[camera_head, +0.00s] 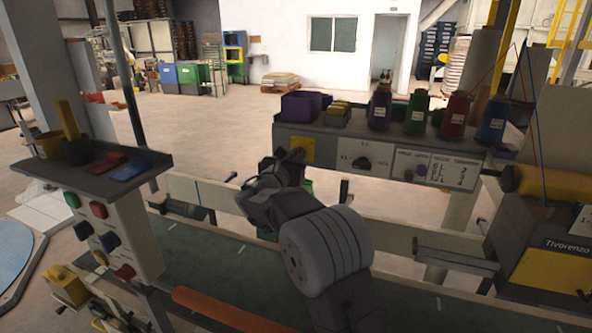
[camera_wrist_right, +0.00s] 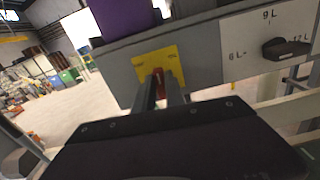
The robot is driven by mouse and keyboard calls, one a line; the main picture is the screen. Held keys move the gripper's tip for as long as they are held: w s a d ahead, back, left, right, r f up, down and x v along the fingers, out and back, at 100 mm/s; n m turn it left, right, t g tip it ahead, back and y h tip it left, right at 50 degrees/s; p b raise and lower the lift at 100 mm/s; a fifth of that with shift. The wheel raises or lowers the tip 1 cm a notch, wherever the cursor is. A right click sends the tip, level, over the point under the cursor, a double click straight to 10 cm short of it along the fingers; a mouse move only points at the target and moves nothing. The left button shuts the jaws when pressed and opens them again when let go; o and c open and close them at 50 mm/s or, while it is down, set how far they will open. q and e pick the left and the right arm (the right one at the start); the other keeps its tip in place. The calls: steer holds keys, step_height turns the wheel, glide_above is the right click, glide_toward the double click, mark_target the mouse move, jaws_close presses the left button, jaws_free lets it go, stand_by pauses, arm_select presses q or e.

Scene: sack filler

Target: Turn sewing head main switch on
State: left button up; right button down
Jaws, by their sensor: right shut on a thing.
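The sewing head carries a grey panel (camera_head: 328,155) with a yellow switch plate (camera_head: 303,149) at its left end. In the right wrist view the yellow plate (camera_wrist_right: 171,65) bears a small red switch (camera_wrist_right: 160,84). My right gripper (camera_head: 289,158) is at the plate in the head view. In the right wrist view its two fingers (camera_wrist_right: 160,92) stand on either side of the red switch, shut on it. The switch's exact position is hard to read because the fingers partly cover it. My left gripper is in neither view.
A black rotary knob (camera_head: 362,163) is right of the plate, with more controls beyond. Thread cones (camera_head: 417,112) and a purple bin (camera_head: 301,106) stand on top. A button post (camera_head: 110,230) is at left, above the green conveyor (camera_head: 215,262).

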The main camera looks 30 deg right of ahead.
steer(key=shift+s+d+f+m+b, duration=0.1)
steer(key=shift+m+b, duration=2)
steer(key=shift+b, duration=0.1)
steer(key=shift+s+f+m+b, duration=0.1)
steer(key=shift+m+b, duration=2)
steer(key=shift+b, duration=0.05)
steer(key=shift+r, duration=0.1)
steer(key=c, duration=1.4)
jaws_free()
steer(key=v, duration=0.9)
steer(key=shift+b, duration=0.4)
